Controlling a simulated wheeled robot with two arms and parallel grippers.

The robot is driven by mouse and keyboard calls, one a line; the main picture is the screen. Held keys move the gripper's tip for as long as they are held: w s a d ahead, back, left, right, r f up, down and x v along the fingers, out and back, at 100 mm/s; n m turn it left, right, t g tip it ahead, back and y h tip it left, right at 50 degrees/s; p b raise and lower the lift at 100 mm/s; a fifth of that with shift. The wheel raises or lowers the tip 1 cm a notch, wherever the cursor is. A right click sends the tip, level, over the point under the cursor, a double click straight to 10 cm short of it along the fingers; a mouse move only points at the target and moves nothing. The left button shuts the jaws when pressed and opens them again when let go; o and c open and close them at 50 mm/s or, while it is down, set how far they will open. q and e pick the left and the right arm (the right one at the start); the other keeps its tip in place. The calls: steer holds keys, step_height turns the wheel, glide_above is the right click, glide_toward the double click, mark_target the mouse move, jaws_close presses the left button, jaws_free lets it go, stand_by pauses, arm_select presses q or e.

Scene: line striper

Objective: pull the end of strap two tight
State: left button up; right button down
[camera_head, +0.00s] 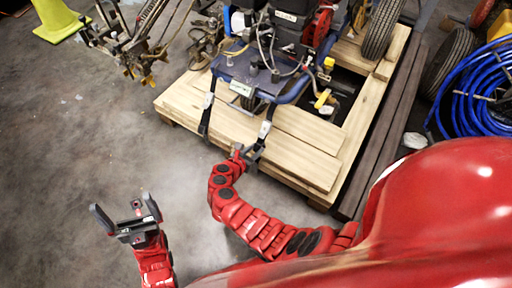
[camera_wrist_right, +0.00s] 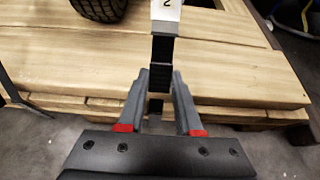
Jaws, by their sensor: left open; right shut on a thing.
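Strap two (camera_head: 266,121) is a dark strap running down from the blue frame of the line striper (camera_head: 262,76) over the front of the wooden pallet. In the right wrist view its white tag (camera_wrist_right: 167,9) reads "2", and the black strap end (camera_wrist_right: 161,50) hangs below it. My right gripper (camera_head: 247,154) is shut on the strap end at the pallet's front edge; its fingers (camera_wrist_right: 160,80) also show in the right wrist view. My left gripper (camera_head: 123,210) is open and empty over the floor, left of the pallet and apart from the strap.
Another strap (camera_head: 206,112) runs down the pallet (camera_head: 310,170) to the left. A coil of blue hose (camera_head: 478,95) lies at the right, and a yellow-green cone (camera_head: 58,20) stands at the back left. The concrete floor (camera_head: 90,130) at the left is clear.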

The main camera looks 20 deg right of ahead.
step_height(320, 180, down, 5)
steer(key=s+a+b, duration=0.1)
steer(key=a+b, duration=0.1)
steer(key=shift+s+a+f+b, duration=0.15)
steer(key=shift+s+f+b, duration=0.05)
steer(key=shift+s+b, duration=0.2)
steer(key=c, duration=0.7)
jaws_free()
steer(key=o, duration=0.5)
steer(key=shift+r, duration=0.15)
steer(key=shift+w, duration=0.1)
steer(key=p+v, duration=0.5)
steer(key=v, duration=0.2)
